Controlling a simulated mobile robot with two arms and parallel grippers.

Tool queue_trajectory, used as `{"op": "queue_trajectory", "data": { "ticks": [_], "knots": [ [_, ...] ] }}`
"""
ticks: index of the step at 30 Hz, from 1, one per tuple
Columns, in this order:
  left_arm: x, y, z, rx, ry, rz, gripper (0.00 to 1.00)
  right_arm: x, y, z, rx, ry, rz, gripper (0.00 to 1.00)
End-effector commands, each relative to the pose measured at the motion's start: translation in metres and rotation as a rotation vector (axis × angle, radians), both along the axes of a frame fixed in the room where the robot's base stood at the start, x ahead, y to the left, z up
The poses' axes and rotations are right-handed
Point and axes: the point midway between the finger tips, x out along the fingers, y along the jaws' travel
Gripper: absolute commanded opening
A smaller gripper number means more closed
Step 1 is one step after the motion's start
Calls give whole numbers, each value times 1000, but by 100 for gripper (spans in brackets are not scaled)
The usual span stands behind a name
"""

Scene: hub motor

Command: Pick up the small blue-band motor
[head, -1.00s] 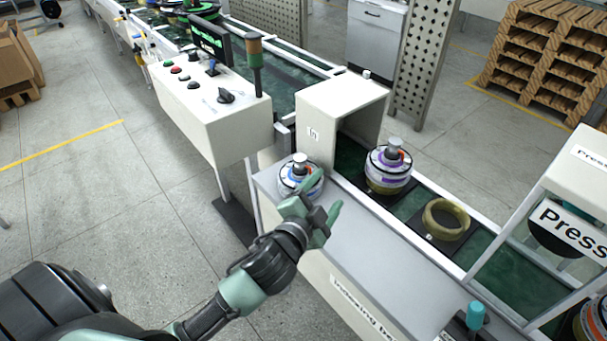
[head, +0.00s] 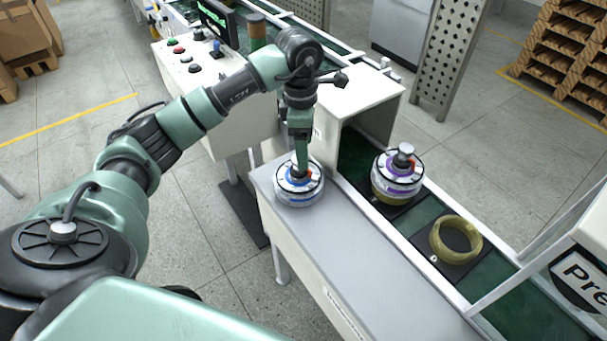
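The small blue-band motor (head: 298,190) stands upright on the left end of the grey bench top (head: 350,250). It is a white and silver disc with a blue band and a dark top face. My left gripper (head: 300,171) points straight down over its centre, with the fingertips at the motor's top shaft. The fingers hide the shaft, and I cannot tell whether they are closed on it. My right gripper is not in view.
A purple-band motor (head: 397,175) stands on the conveyor to the right, beside an olive ring (head: 455,239) on a dark plate. A white housing (head: 362,92) rises close behind my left gripper. The grey bench top to the front right is clear.

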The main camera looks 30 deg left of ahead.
Motion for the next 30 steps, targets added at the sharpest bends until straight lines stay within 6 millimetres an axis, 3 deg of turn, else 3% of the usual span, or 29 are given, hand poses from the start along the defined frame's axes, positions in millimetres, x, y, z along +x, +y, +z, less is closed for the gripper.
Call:
{"op": "queue_trajectory", "data": {
  "ticks": [4,19,28,30],
  "knots": [
    [-3,15,-4,50,19,12,69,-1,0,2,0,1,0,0],
    [-4,14,-67,45,19,10,69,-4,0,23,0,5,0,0],
    [-4,15,-74,46,16,10,69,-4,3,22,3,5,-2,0],
    [-4,15,-74,46,16,10,50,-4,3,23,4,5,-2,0]
  ]
}}
